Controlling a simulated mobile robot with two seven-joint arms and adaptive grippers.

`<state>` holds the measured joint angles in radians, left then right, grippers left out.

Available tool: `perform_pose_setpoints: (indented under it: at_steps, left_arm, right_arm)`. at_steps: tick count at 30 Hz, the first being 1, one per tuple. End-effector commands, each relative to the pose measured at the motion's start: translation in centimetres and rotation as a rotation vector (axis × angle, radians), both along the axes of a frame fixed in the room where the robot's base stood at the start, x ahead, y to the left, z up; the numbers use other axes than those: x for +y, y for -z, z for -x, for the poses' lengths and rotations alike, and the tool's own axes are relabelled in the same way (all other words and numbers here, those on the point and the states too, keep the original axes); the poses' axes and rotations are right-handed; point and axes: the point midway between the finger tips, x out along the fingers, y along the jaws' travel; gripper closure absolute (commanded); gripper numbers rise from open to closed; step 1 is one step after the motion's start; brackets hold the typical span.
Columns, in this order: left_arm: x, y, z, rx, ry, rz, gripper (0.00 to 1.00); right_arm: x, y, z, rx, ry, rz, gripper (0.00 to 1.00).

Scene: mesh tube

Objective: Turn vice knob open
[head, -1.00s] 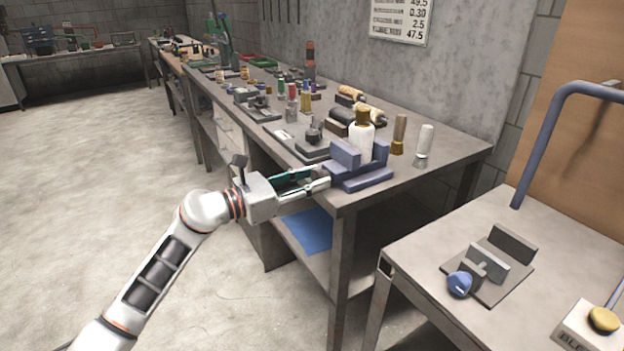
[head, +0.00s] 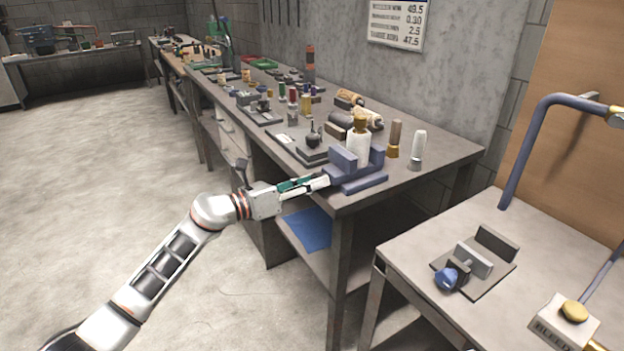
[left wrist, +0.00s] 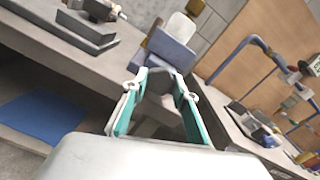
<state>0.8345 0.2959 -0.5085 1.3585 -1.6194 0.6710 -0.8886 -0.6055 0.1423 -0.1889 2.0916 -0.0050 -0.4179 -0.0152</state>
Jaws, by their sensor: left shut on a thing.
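A blue vice (head: 362,182) stands at the near corner of the long workbench, with a white bottle (head: 358,148) with a gold-brown top upright between its jaws. My left gripper (head: 327,181) reaches in from the left at the vice's left end, level with the bench edge. My right gripper is in no view.
A grey fixture (head: 310,151) stands left of the vice, and two small upright handles (head: 394,139) stand to its right. A second bench at right carries a grey vice with a blue knob (head: 446,279). Open floor lies at left.

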Motion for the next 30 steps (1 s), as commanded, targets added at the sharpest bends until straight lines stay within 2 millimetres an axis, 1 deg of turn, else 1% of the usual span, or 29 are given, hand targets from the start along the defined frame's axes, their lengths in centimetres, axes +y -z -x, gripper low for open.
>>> perform_pose_setpoints:
  at_steps: [1,5,12,27,28,30]
  left_arm:
    - [0.02,-0.48,0.00,0.021,0.000,0.017,0.94]
    - [0.02,-0.34,-0.01,0.081,-0.001,0.060,0.94]
    - [0.00,-0.08,0.02,0.151,0.000,0.110,0.94]
    - [-0.03,0.16,0.04,0.172,0.001,0.123,0.94]
    - [-0.03,0.16,0.04,0.171,0.001,0.122,0.70]
    - [-0.03,0.15,0.05,0.171,0.001,0.122,0.55]
  right_arm:
    - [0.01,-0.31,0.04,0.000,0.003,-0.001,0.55]
    - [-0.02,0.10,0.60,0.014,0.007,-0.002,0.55]
    - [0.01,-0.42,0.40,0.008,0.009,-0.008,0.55]
    - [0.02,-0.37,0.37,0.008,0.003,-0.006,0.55]
    - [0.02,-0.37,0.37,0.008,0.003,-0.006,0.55]
    - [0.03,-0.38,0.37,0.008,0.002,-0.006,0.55]
